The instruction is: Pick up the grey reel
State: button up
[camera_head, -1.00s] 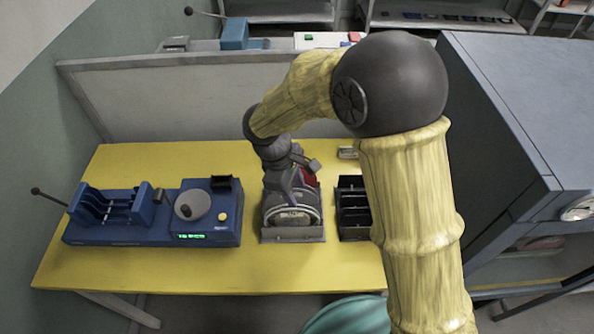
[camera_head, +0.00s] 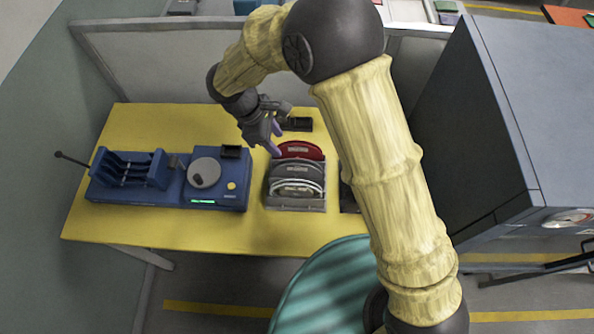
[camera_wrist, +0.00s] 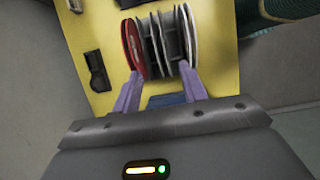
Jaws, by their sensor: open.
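Several reels stand on edge in a grey rack (camera_head: 296,204). A red reel (camera_head: 300,150) is at the back, grey reels (camera_head: 297,170) are in the middle, and a white-rimmed one (camera_head: 297,187) is at the front. In the wrist view the grey reels (camera_wrist: 157,45) lie between the red reel (camera_wrist: 131,45) and a pale one (camera_wrist: 190,35). My gripper (camera_head: 275,148) is at the rack's back left corner, with purple fingers. In the wrist view my gripper (camera_wrist: 160,72) is open and empty, its fingers spread across the reel row. I cannot tell their exact gap from the reels.
A blue machine (camera_head: 215,178) with a round grey dial stands left of the rack on the yellow table (camera_head: 150,228). A dark tray (camera_head: 347,198) is right of the rack, partly behind my arm. A small black item (camera_head: 297,124) lies behind. A large grey cabinet (camera_head: 470,130) stands right.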

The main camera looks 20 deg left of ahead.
aim_at(300, 167)
jog(key=p+x, duration=0.3)
jog(key=x, duration=0.6)
jog(key=shift+d+f, duration=0.15)
jog(key=shift+f, duration=0.2)
jog(key=shift+w+f, duration=0.1)
jog(key=shift+f, duration=0.2)
jog(key=p+x, duration=0.2)
jog(key=x, duration=0.2)
jog(key=shift+w+d+p, duration=0.1)
jog(key=shift+d+p, duration=0.15)
jog(key=shift+p, duration=0.15)
jog(key=shift+d+f, duration=0.1)
jog(key=shift+f, duration=0.35)
jog(key=shift+c, duration=0.2)
grip_shut()
